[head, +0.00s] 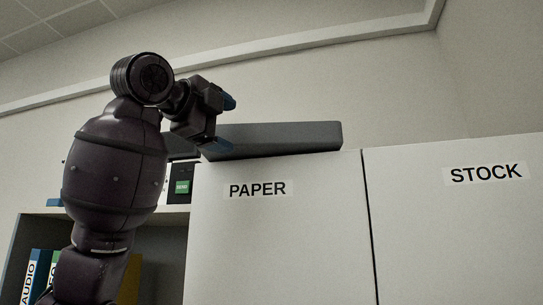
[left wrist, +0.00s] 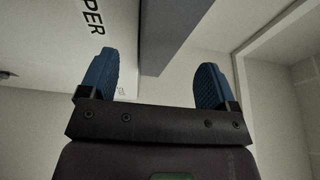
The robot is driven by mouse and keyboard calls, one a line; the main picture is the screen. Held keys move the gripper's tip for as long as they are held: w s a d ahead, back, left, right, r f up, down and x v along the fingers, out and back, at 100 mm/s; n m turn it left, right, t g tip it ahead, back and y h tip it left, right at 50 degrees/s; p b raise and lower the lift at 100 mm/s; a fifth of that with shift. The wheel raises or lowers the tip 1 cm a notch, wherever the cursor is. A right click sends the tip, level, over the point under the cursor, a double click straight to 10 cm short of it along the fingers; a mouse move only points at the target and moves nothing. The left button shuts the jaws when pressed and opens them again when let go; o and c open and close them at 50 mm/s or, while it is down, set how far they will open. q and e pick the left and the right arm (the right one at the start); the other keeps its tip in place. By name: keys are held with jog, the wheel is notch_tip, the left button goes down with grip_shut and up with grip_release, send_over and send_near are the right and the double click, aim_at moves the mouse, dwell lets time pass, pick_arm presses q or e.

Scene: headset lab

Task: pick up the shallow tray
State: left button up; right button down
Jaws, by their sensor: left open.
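The shallow tray (head: 285,138) is a long, low, dark grey piece lying on top of the cabinet marked PAPER; I see it from below, so its inside is hidden. My left gripper (head: 224,123) is at the tray's left end, open, with one blue finger above the tray's top edge and the other low at its near left corner. In the left wrist view the tray's grey side (left wrist: 172,32) shows between the two spread fingers (left wrist: 155,70). I cannot tell whether either finger touches it. My right gripper is not in view.
The PAPER cabinet (head: 270,235) stands beside a cabinet marked STOCK (head: 455,230), whose visible top edge looks clear. Lower left is an open shelf with binders (head: 35,275). A small dark device with a green label (head: 182,187) sits behind my arm. A wall rises behind.

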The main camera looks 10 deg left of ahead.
aim_at(242, 134)
pick_arm(q)
jog(key=shift+p+x, duration=1.15)
jog(key=shift+x, duration=2.05)
jog(key=shift+s+a, duration=0.1)
jog(key=shift+a, duration=0.1)
jog(key=shift+c, duration=1)
jog(key=c, duration=1)
